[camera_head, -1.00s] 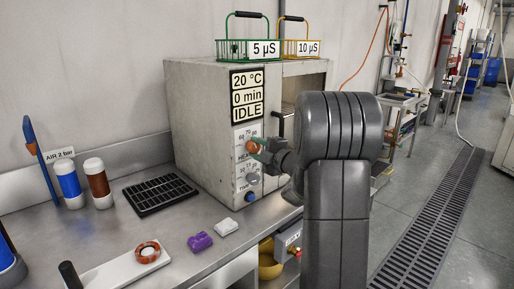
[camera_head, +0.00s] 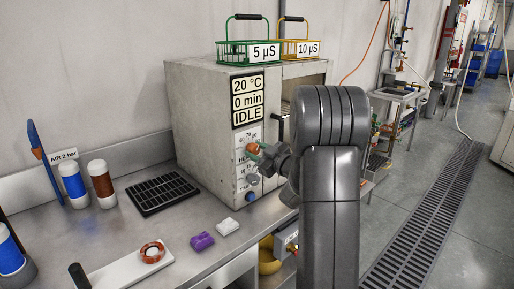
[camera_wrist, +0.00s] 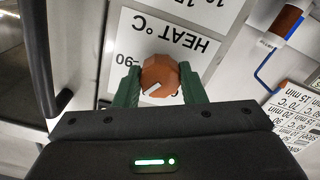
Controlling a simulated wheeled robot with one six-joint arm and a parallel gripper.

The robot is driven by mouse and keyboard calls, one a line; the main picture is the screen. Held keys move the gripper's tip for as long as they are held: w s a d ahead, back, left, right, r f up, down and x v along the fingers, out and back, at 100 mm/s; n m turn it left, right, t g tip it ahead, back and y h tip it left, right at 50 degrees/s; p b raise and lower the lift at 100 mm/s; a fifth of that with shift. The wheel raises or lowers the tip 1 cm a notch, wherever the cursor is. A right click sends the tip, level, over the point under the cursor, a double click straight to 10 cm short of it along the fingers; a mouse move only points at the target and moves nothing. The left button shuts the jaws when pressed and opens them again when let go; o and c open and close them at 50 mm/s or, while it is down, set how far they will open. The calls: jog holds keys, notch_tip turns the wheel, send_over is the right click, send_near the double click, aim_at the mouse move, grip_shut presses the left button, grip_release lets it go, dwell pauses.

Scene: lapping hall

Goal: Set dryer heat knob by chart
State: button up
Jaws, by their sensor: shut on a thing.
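The dryer (camera_head: 207,130) is a worn grey box on the steel bench. Its display (camera_head: 247,101) reads 20 °C, 0 min, IDLE. The orange-brown faceted heat knob (camera_wrist: 160,77) sits between the green fingers of my gripper (camera_wrist: 160,90), which are shut on it from both sides. A pale pointer line on the knob slants in the wrist view. The "HEAT °C" label (camera_wrist: 165,35) appears upside down there, and the fingers cover part of the scale. The chart (camera_wrist: 296,115) shows at the right of the wrist view, upside down, with lines of minutes and temperatures.
A grey knob (camera_head: 252,179) and a blue button (camera_head: 249,196) lie lower on the panel. The dryer's dark door handle (camera_wrist: 38,60) is close to my gripper. Green (camera_head: 234,53) and yellow (camera_head: 309,55) baskets stand on top. A black rack (camera_head: 160,193) lies on the bench.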

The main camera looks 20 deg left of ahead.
jog(key=m+p, duration=0.3)
jog(key=m, duration=0.2)
jog(key=shift+m, duration=0.3)
jog(key=shift+s+f+m+p, duration=0.1)
jog(key=shift+m+p, duration=0.9)
jog(key=shift+m, duration=1.1)
jog(key=o, duration=1)
jog(key=b+v, duration=0.2)
jog(key=v, duration=1.1)
jog(key=shift+d, duration=0.4)
jog(key=shift+a, duration=0.1)
